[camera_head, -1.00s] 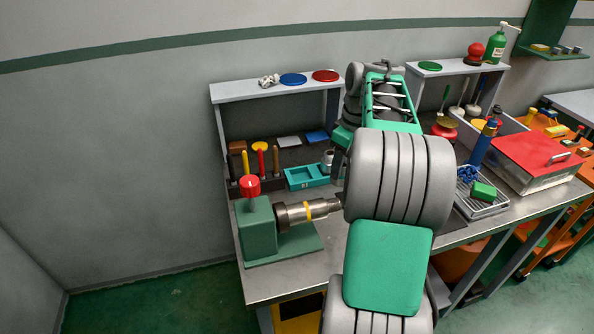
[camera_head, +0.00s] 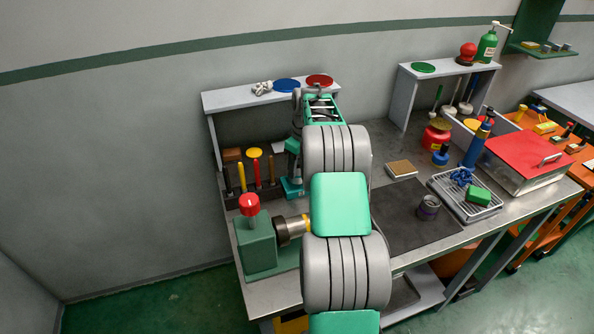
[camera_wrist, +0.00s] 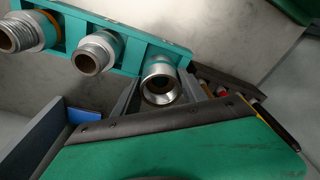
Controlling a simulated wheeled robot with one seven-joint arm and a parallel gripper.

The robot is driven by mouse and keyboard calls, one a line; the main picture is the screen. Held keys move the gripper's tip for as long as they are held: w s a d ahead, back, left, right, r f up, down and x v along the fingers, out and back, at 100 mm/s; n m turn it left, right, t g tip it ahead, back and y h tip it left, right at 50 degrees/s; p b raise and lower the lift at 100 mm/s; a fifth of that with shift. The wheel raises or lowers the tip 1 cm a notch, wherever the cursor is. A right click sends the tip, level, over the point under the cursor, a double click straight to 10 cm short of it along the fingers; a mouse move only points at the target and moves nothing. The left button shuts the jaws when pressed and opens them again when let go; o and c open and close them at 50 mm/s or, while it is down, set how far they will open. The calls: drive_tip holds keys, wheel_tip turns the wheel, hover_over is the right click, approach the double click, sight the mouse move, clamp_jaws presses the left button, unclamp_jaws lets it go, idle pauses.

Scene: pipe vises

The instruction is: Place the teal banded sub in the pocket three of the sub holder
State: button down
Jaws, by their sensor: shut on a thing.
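The teal banded sub (camera_wrist: 160,82) is a short silver threaded cylinder with a teal band, its open end facing the wrist camera. My gripper (camera_wrist: 158,92) is shut on it, with a grey finger on each side. The sub is at the right end of the teal sub holder (camera_wrist: 130,52); I cannot tell whether it is seated in a pocket. Two other subs sit along the holder to the left, the farthest with an orange band (camera_wrist: 42,28).
A green vise (camera_head: 258,240) with a red knob holds a pipe (camera_head: 288,229) left of my arm. A tool rack (camera_head: 238,196) stands behind it. A wire tray (camera_head: 450,195) lies farther right.

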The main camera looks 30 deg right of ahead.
drive_tip(key=shift+w+f+p, duration=0.2)
drive_tip(key=shift+f+p, duration=0.4)
drive_tip(key=shift+f, duration=1.1)
drive_tip(key=shift+f, duration=0.15)
drive_tip(key=c, duration=0.6)
unclamp_jaws()
drive_tip(key=r, duration=0.4)
drive_tip(key=s+r+b, duration=0.1)
drive_tip(key=r, duration=0.3)
drive_tip(key=r+b, duration=0.1)
drive_tip(key=r, duration=0.3)
drive_tip(key=shift+s+d+r, duration=0.1)
drive_tip(key=shift+s+d, duration=0.1)
